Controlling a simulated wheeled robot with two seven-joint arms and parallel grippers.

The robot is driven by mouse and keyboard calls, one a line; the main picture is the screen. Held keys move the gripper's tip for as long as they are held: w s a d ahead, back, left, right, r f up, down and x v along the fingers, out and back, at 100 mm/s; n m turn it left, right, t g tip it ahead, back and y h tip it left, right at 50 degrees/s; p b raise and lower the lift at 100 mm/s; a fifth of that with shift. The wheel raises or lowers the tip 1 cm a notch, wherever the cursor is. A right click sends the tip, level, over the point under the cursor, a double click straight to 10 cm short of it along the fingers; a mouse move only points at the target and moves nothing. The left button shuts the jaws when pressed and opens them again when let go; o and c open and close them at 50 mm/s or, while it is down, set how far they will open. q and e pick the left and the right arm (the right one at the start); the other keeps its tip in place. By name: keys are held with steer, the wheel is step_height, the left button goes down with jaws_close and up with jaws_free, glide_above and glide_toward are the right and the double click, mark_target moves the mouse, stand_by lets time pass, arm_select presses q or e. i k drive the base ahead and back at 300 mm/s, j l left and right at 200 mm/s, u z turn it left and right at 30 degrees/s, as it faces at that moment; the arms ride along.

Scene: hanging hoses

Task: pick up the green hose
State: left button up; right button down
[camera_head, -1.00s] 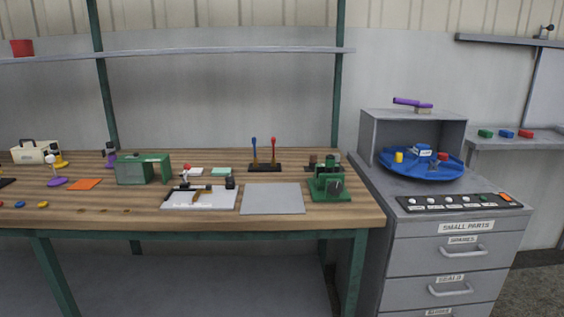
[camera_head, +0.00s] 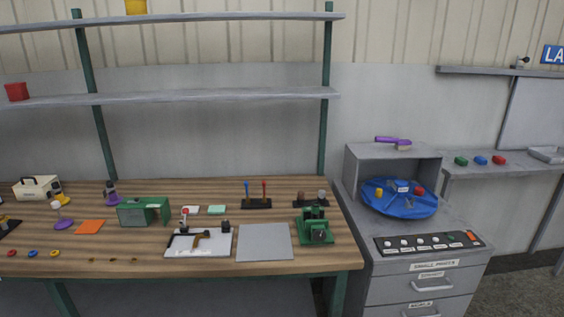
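No green hose can be made out in the head view. No hanging hoses of any colour show either. Neither my left nor my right gripper is in view. The green things that I see are a green box-shaped case (camera_head: 143,211) on the workbench, a green machine or vise (camera_head: 314,226) at the bench's right end, and a small green block (camera_head: 461,161) on the right-hand shelf.
The wooden workbench (camera_head: 60,241) fills the left, with tools and a bare grey mat (camera_head: 264,243). A grey drawer cabinet (camera_head: 390,287) with a blue round tray (camera_head: 400,209) stands to its right. Shelves (camera_head: 200,97) run above. Some floor shows at the lower right.

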mark_target(315, 206)
steer(key=i+l+u, duration=0.15)
steer(key=i, duration=0.35)
steer(key=i+l+u, duration=0.2)
steer(key=i, duration=0.25)
steer(key=i+l+u, duration=0.15)
steer(key=i, duration=0.35)
